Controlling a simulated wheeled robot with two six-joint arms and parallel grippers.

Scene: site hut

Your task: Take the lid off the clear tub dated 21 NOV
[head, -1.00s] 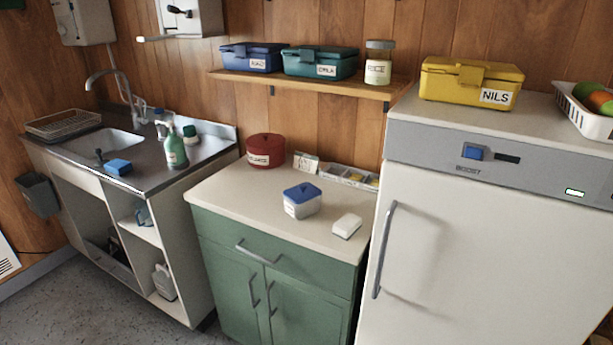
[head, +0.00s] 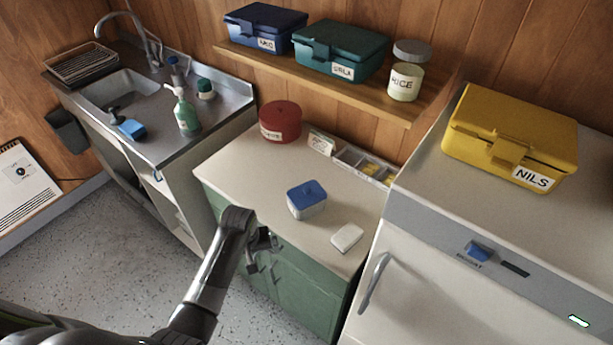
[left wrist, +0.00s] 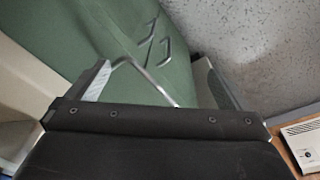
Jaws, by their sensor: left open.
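A small clear tub (head: 308,211) with a blue lid (head: 305,192) stands upright on the pale top of the green cabinet (head: 255,165). The lid sits on the tub. Its label is not readable from here. My left gripper (head: 264,246) is open and empty in front of the cabinet's front edge, to the lower left of the tub and apart from it. In the left wrist view, my open fingers (left wrist: 160,84) show against the green cabinet doors and their handles; the tub is not in that view. My right gripper is not in view.
A white block (head: 347,238) lies right of the tub. Behind are a red tin (head: 280,122), a small card (head: 322,143) and a divided tray (head: 365,163). A shelf (head: 330,82) overhangs the back. A fridge (head: 430,240) stands right. The counter left of the tub is clear.

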